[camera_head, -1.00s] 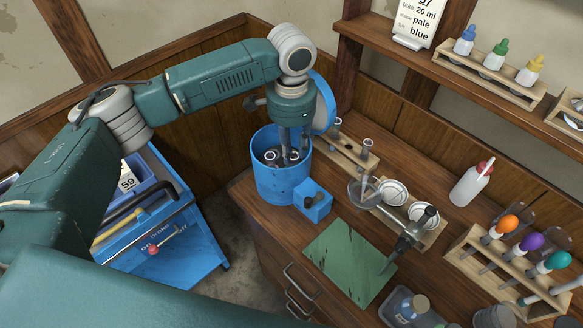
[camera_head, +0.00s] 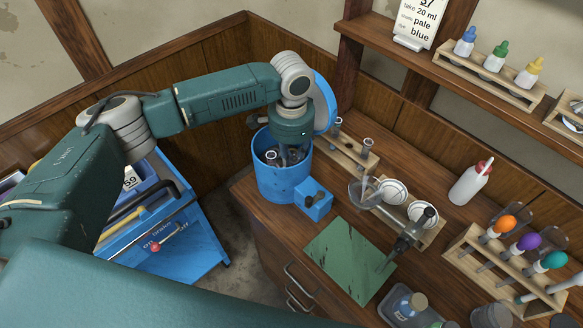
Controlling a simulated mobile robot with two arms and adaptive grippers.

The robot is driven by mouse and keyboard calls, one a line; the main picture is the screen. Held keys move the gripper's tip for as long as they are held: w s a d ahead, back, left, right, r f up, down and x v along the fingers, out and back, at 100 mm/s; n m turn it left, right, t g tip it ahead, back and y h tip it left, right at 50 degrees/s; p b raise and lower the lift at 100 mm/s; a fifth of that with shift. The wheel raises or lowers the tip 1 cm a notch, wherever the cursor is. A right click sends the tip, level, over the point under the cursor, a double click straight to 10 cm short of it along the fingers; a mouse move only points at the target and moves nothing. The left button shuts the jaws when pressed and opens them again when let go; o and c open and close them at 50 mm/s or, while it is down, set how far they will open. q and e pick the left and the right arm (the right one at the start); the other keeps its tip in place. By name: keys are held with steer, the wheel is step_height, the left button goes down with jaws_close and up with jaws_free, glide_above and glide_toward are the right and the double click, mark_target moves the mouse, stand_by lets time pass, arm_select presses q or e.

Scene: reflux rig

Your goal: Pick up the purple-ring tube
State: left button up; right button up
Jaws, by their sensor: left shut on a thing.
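My left gripper (camera_head: 285,158) points straight down into the open blue round pot (camera_head: 283,185), which looks like a centrifuge. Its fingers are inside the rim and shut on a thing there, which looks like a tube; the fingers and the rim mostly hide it. I cannot make out a purple ring on it. Grey round holders (camera_head: 270,156) show inside the pot beside the fingers. The pot's blue lid (camera_head: 325,103) stands open behind my wrist. My right gripper is not in view.
A wooden rack (camera_head: 352,158) with small tubes stands right of the pot, close to the lid. A blue control box (camera_head: 314,200) joins the pot's front. Droppers with orange, purple (camera_head: 529,241) and teal bulbs stand in a rack at right.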

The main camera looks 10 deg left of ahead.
arm_select(q)
steer(key=shift+s+d, duration=0.2)
steer(key=shift+d, duration=0.05)
steer(key=shift+w+r, duration=0.1)
steer(key=shift+r, duration=0.3)
jaws_close()
step_height(320, 180, up, 20)
steer(key=b, duration=0.4)
steer(key=shift+f, duration=0.25)
steer(key=shift+a, duration=0.1)
step_height(320, 180, up, 16)
steer(key=p, duration=1)
steer(key=shift+f, duration=0.15)
